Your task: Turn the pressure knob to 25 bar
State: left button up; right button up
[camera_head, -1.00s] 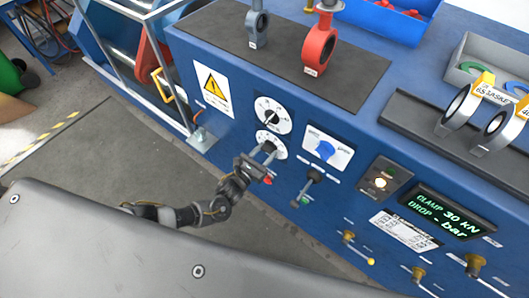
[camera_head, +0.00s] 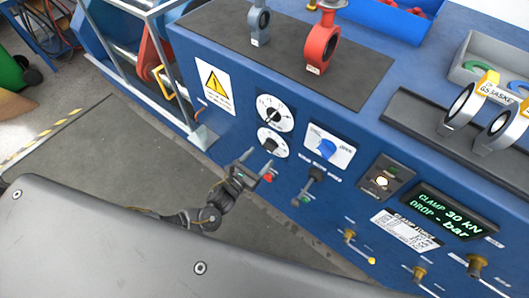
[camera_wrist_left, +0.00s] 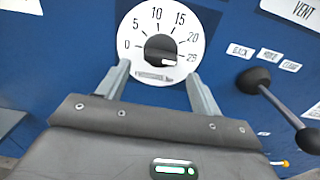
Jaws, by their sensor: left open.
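The pressure knob is a black round knob on a white dial on the blue panel. In the left wrist view the dial (camera_wrist_left: 143,27) is marked from 0 to 25, and the white mark on the knob (camera_wrist_left: 158,47) points right, close to the 25 mark. In the head view the same dial (camera_head: 280,151) is the lower of two. My left gripper (camera_head: 257,166) is open, in front of and just below the dial. In the left wrist view its fingers (camera_wrist_left: 158,74) show apart, below the knob, with nothing between them. My right gripper is not in view.
An upper dial (camera_head: 285,122) sits just above. A red valve (camera_head: 319,45) stands on the mat above. Open floor lies left of the panel.

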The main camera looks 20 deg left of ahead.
pick_arm(q)
jog(key=v, duration=0.6)
jog(key=shift+s, duration=0.15)
dwell(0.3)
jog(key=a+f+n+g+y, duration=0.2)
jog(key=a+f+n, duration=0.1)
jog(key=f+n, duration=0.4)
jog(key=a+f+n+g+y, duration=0.1)
jog(key=a+f+n+g, duration=0.15)
jog(key=f+n, duration=0.45)
jog(key=s+a+f+n+g+y, duration=0.4)
jog(key=s+a+f+n, duration=0.35)
jog(key=f+n, duration=0.5)
jog(key=s+d+f+n+g, duration=0.1)
jog(key=s+f+n+g, duration=0.1)
jog(key=s, duration=0.8)
jog(key=s+d+f+n+g+b, duration=0.1)
jog(key=s+f+n, duration=0.3)
jog(key=s, duration=0.6)
jog(key=s+d+f+n+g, duration=0.1)
jog(key=s+f+n+g, duration=0.2)
jog(key=s, duration=0.7)
jog(key=n+g, duration=0.1)
jog(key=n, duration=0.1)
jog(key=shift+d+f+n, duration=0.2)
jog(key=shift+f+n, duration=0.15)
jog(key=shift+f, duration=0.05)
